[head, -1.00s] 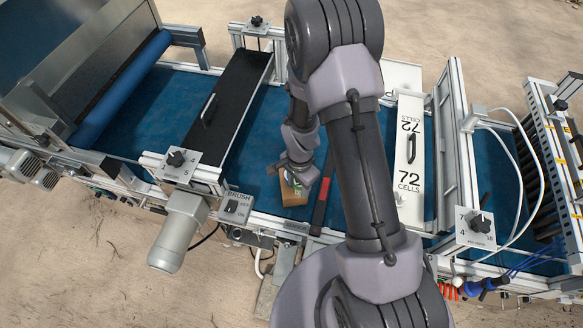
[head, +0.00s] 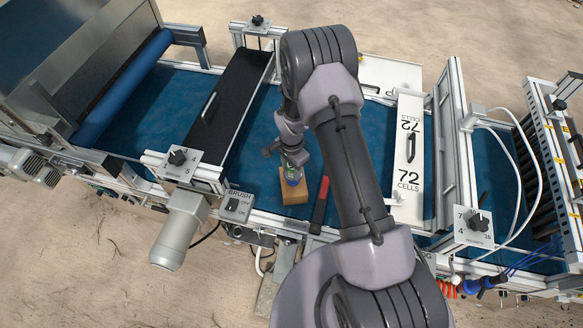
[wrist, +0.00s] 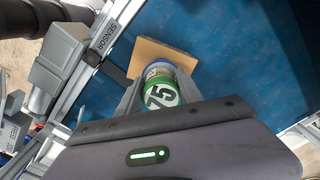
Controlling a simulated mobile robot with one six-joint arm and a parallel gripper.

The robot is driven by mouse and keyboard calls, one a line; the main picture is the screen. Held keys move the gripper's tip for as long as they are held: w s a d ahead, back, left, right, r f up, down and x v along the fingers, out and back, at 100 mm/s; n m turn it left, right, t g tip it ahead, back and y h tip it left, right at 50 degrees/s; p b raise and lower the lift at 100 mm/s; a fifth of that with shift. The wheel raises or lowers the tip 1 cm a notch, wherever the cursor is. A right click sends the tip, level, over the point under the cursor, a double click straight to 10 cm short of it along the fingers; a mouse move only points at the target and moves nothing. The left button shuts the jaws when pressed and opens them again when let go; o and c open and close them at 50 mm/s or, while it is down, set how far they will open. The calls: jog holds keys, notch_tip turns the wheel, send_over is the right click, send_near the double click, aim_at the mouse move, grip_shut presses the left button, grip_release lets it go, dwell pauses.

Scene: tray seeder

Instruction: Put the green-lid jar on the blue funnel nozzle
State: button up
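The green-lid jar (wrist: 160,95) shows in the wrist view with its round green lid, marked 75, facing the camera. My gripper (wrist: 158,84) has one finger on each side of the jar, closed against it. Just beyond the jar, a blue rim (wrist: 158,67), likely the funnel nozzle, shows above a wooden block (wrist: 152,55). In the head view my gripper (head: 292,161) is over the wooden block (head: 295,194), with the jar (head: 292,174) below it, roughly upright. The jar hides most of the nozzle, so I cannot tell whether they touch.
A black bar with a red end (head: 320,205) lies on the blue belt (head: 260,150) just right of the block. The black brush cover (head: 228,100) stands left and the white 72-cells plate (head: 408,165) right. A grey box (wrist: 60,58) and rail flank the block in the wrist view.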

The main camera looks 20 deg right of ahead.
jog(key=o, duration=0.4)
jog(key=shift+o, duration=0.2)
jog(key=shift+r, duration=0.1)
